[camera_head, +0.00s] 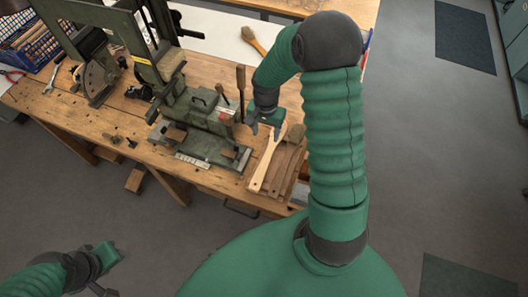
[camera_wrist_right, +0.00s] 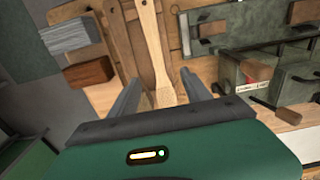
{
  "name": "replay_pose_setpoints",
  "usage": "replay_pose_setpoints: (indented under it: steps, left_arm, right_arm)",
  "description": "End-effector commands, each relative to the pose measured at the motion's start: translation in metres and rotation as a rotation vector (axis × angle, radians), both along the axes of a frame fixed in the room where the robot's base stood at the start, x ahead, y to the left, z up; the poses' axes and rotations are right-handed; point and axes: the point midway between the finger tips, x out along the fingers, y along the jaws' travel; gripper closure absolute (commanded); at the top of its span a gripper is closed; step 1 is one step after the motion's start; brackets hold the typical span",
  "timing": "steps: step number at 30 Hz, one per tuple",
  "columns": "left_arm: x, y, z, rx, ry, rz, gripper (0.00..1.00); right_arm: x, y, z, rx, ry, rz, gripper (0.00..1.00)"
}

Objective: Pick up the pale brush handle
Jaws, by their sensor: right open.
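The pale brush handle (camera_head: 260,173) lies on the workbench near its front edge, beside darker brown wooden pieces. My right gripper (camera_head: 264,130) is over the handle's far, wider end in the head view. In the right wrist view the pale handle (camera_wrist_right: 151,40) runs between the two spread fingers of my right gripper (camera_wrist_right: 162,88). The fingers are open, and I cannot tell whether either touches the handle. Its wide end is partly hidden by the gripper body. My left gripper (camera_head: 112,258) is at the lower left, away from the bench; its jaws are unclear.
A green metal machine (camera_head: 205,120) stands left of the handle. Brown curved wooden pieces (camera_head: 287,165) lie close on its right. Another brush (camera_head: 252,38) lies on a white surface at the back. A blue crate (camera_head: 28,40) is at the far left.

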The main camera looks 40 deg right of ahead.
Motion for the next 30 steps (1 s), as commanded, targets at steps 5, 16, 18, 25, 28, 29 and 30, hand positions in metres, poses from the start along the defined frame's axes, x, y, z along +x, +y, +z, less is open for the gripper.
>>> replay_pose_setpoints:
  steps: [5, 16, 18, 25, 28, 29, 30]
  left_arm:
    - [0.000, 0.000, 0.004, 0.000, 0.000, -0.001, 0.58]
    - [0.000, 0.000, 0.013, 0.000, 0.000, 0.000, 0.58]
    - [0.000, 0.000, 0.019, 0.000, 0.000, 0.000, 0.58]
    - [0.000, 0.000, 0.021, 0.000, 0.000, 0.000, 0.58]
    - [0.000, 0.000, 0.021, 0.000, 0.000, 0.000, 0.58]
    - [0.000, 0.000, 0.021, 0.000, 0.000, 0.000, 0.58]
    - [0.000, 0.000, 0.021, 0.000, 0.000, 0.000, 0.58]
  right_arm:
    - [-0.002, 0.000, -0.049, 0.004, 0.005, 0.002, 0.44]
    - [-0.007, 0.003, -0.103, 0.000, 0.002, 0.005, 0.44]
    - [-0.011, 0.004, -0.116, 0.000, 0.005, 0.006, 0.44]
    - [-0.010, 0.001, -0.146, -0.001, 0.000, 0.005, 0.44]
    - [-0.010, 0.001, -0.146, -0.001, -0.002, 0.005, 0.44]
    - [-0.010, 0.001, -0.146, -0.001, -0.002, 0.005, 0.44]
    - [-0.010, 0.001, -0.145, -0.001, -0.002, 0.005, 0.44]
